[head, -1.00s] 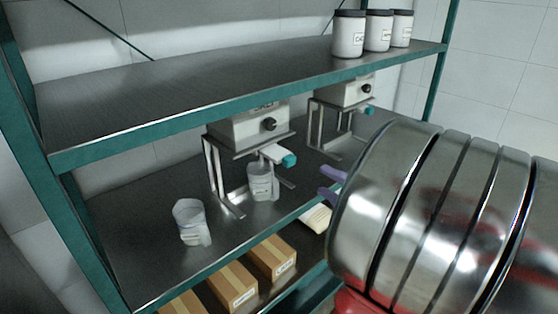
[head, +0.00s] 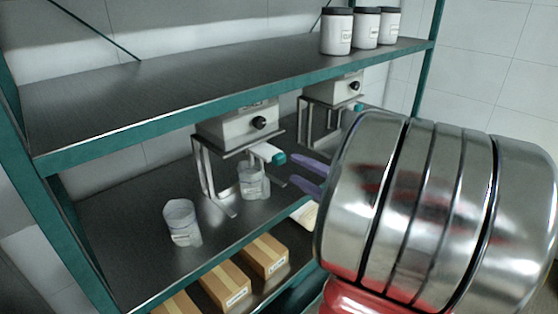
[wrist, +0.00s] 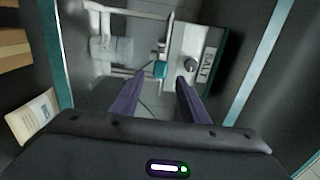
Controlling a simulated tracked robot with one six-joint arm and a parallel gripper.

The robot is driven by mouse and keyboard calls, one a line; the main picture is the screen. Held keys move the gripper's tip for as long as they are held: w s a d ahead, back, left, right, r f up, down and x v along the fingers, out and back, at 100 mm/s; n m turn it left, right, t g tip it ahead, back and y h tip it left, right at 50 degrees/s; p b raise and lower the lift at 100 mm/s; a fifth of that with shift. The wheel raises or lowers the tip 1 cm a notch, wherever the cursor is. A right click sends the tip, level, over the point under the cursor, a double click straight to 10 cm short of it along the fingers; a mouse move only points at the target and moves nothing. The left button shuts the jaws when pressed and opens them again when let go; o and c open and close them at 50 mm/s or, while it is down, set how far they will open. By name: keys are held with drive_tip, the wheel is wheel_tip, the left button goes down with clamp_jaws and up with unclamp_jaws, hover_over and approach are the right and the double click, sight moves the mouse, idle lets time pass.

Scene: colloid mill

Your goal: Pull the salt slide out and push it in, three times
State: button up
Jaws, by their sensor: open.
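The salt dispenser (head: 238,126) is a pale box with a black knob on a metal stand, on the middle shelf. Its SALT label (wrist: 208,66) reads clearly in the wrist view. The white salt slide (head: 264,151) sticks out under the box front and ends in a teal grip (head: 279,158). The grip also shows in the wrist view (wrist: 160,70). A clear jug (head: 251,182) stands beneath the slide. My gripper (head: 299,173) has purple fingers, open and empty. It is just in front of the grip. In the wrist view the grip lies beyond and between the fingertips (wrist: 157,82), apparently untouched.
A second dispenser (head: 333,89) with a teal-ended slide stands farther right. Another clear jug (head: 182,222) stands left on the same shelf. The green upper shelf edge (head: 235,115) runs close above the box. Cartons (head: 265,252) lie below. White jars (head: 337,32) stand on top.

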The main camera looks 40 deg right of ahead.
sight(282, 162)
drive_tip(key=shift+w+a, duration=0.1)
drive_tip(key=shift+w, duration=3.85)
drive_tip(key=shift+c, duration=0.2)
clamp_jaws()
drive_tip(key=shift+f, duration=0.1)
